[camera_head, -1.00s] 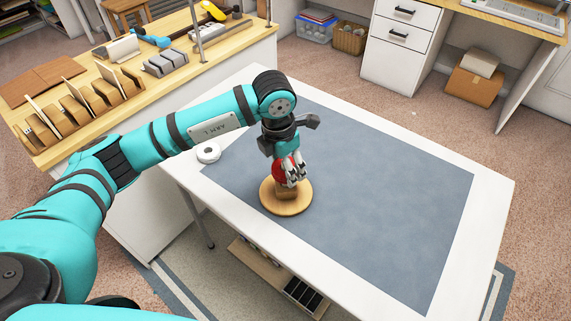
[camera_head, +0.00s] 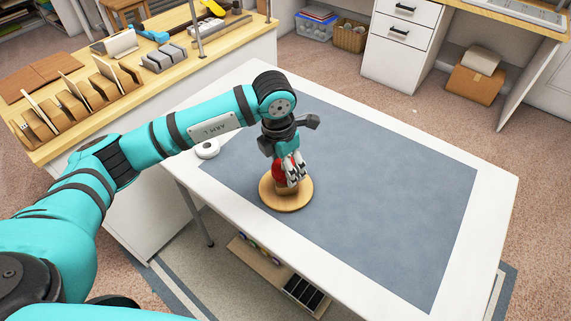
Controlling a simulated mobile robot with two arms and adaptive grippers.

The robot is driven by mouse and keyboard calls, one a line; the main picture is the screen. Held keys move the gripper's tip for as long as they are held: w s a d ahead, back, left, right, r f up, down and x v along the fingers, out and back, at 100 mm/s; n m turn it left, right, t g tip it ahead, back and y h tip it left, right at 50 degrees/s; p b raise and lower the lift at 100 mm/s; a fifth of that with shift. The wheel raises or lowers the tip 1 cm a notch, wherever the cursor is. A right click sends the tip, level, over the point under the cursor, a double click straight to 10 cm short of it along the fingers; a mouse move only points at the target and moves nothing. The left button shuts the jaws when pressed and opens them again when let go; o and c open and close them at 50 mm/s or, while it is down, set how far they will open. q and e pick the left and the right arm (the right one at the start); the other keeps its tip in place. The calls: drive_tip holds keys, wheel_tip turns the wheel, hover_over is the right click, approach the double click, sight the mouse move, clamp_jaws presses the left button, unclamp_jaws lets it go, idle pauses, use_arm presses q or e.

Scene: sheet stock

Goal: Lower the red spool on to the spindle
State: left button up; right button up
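The red spool (camera_head: 278,171) shows between and behind the fingers of my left gripper (camera_head: 291,181), right over the round wooden base (camera_head: 286,204). The fingers close around the spool and hide much of it. A light wooden part shows between the spool and the base. The spindle itself is hidden, so I cannot tell how far the spool sits down over it. My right gripper is out of view.
The base stands near the left edge of a grey mat (camera_head: 380,190) on a white table (camera_head: 492,200). A white roll (camera_head: 207,149) lies to its left. The mat's right side is clear. A wooden counter (camera_head: 120,75) with card holders stands behind left.

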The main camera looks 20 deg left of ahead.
use_arm(q)
drive_tip(key=shift+f+b, duration=0.9)
drive_tip(key=shift+f, duration=0.1)
drive_tip(key=o, duration=2)
drive_tip(key=shift+r, duration=0.1)
drive_tip(key=r+p, duration=0.1)
drive_tip(key=r, duration=0.2)
drive_tip(key=r+p, duration=0.2)
drive_tip(key=r, duration=0.1)
drive_tip(key=s+r+p, duration=0.1)
drive_tip(key=r+p, duration=0.1)
drive_tip(key=r, duration=0.1)
drive_tip(key=shift+a, duration=0.35)
drive_tip(key=shift+f, duration=0.2)
